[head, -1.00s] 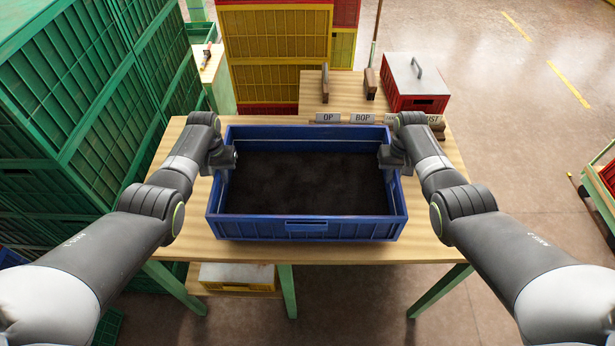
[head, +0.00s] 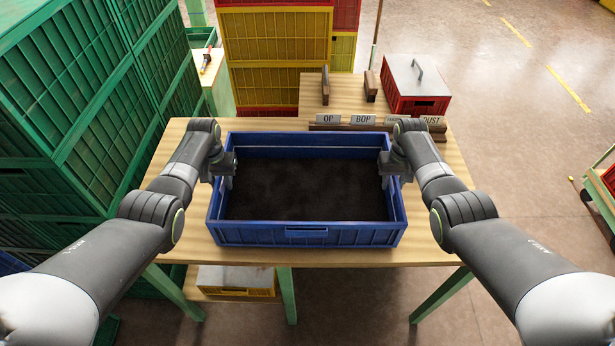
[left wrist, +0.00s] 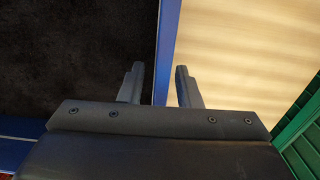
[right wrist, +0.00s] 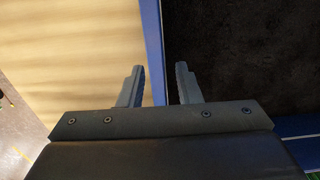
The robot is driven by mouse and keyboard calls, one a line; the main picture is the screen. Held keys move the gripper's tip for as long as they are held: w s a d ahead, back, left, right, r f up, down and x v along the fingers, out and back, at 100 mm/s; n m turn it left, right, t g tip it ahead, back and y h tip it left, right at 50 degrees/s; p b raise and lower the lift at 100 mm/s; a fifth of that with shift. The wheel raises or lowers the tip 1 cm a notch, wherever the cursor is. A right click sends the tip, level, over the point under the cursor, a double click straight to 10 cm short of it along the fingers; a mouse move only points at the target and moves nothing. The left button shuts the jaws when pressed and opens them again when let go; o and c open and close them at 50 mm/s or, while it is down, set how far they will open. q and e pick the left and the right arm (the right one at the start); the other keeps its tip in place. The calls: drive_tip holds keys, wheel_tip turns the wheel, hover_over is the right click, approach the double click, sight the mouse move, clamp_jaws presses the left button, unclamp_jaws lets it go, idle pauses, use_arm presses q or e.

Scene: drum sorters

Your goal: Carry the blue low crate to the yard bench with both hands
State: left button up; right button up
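The blue low crate (head: 305,236) stands on a light wooden bench, filled with dark, soil-like material. My left gripper (head: 228,180) is at the crate's left side wall. In the left wrist view its fingers (left wrist: 158,85) are apart, one inside the crate and one outside, with the blue wall (left wrist: 166,50) between them. My right gripper (head: 385,180) is at the right side wall. In the right wrist view its fingers (right wrist: 160,85) are apart on either side of the blue wall (right wrist: 152,50). Gaps show beside both walls.
The wooden bench (head: 430,245) has small signs and a red box with a grey lid (head: 415,85) behind the crate. Tall green crates (head: 70,100) stand close on the left, yellow and red ones (head: 280,60) behind. Open floor (head: 520,150) lies to the right.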

use_arm(q)
drive_tip(key=shift+r, duration=0.1)
use_arm(e)
drive_tip(key=shift+w+f, duration=0.1)
use_arm(q)
drive_tip(key=shift+w+r, duration=0.1)
drive_tip(key=shift+r, duration=0.2)
wheel_tip(320, 180, up, 11)
drive_tip(key=shift+r, duration=0.1)
use_arm(e)
wheel_tip(320, 180, up, 12)
drive_tip(key=shift+r, duration=0.1)
idle(0.4)
idle(0.5)
